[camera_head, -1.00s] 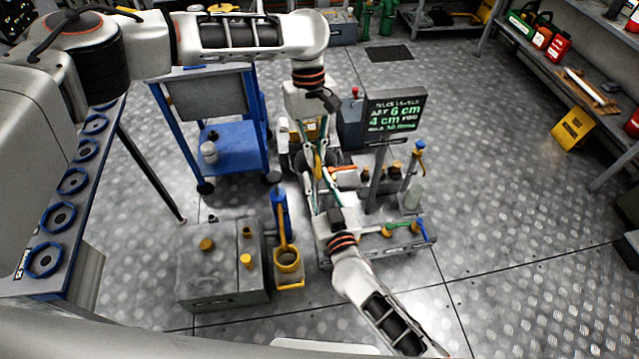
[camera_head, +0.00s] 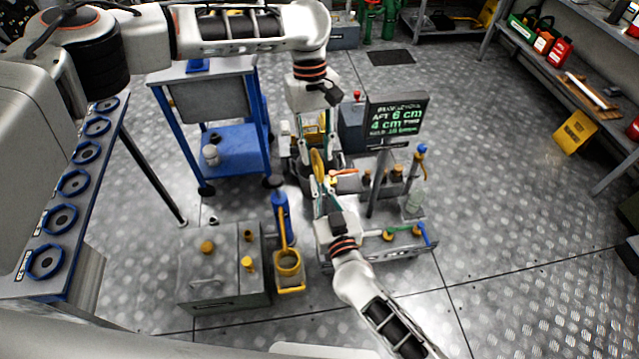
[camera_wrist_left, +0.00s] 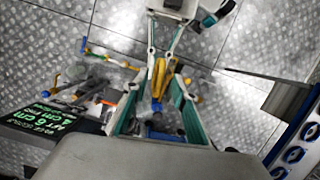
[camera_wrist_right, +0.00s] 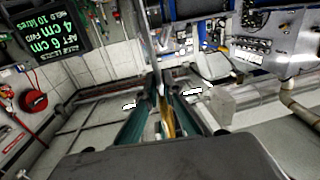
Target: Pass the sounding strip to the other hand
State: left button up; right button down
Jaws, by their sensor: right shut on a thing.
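The sounding strip (camera_head: 317,161) looks like a thin yellow piece, held between my two hands. It also shows in the left wrist view (camera_wrist_left: 158,76) and the right wrist view (camera_wrist_right: 167,118). My right gripper (camera_head: 320,186) is shut on it from below in the head view; its teal fingers close on yellow in its own wrist view. My left gripper (camera_head: 313,148) points down from above. Its teal-padded fingers (camera_wrist_left: 157,108) are spread wide, with the yellow piece in the gap between them in that view. I cannot tell whether they touch it.
A dark sign with green text (camera_head: 397,117) stands on a post right of the hands. A grey bench with tools (camera_head: 400,243) lies below. A grey box (camera_head: 222,285), blue-yellow pump (camera_head: 286,262) and blue trolley (camera_head: 232,137) are to the left. Open floor lies right.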

pick_arm(q)
jog(key=d+v, duration=0.1)
jog(key=v, duration=0.8)
jog(key=s+d+f+m+t+h, duration=0.25)
jog(key=d+f+m+h, duration=0.45)
jog(key=d+f+m, duration=0.4)
jog(key=w+a+f+t, duration=0.2)
jog(key=w+a+t, duration=0.25)
jog(key=a, duration=0.45)
jog(key=w+a+f+t, duration=0.25)
jog(key=a+t, duration=0.35)
jog(key=a, duration=0.4)
jog(key=s+a+f+y, duration=0.2)
jog(key=s+f, duration=0.4)
jog(key=s, duration=0.3)
jog(key=s+a+f+n+y, duration=0.1)
jog(key=s+a+f+y, duration=0.1)
jog(key=s+a+f, duration=0.2)
jog(key=s+a+f+n+y, duration=0.1)
jog(key=s+a+f+y, duration=0.1)
jog(key=s+f, duration=0.8)
jog(key=s+a, duration=0.1)
jog(key=s, duration=0.4)
jog(key=shift+s+a, duration=0.15)
jog(key=shift+s, duration=0.25)
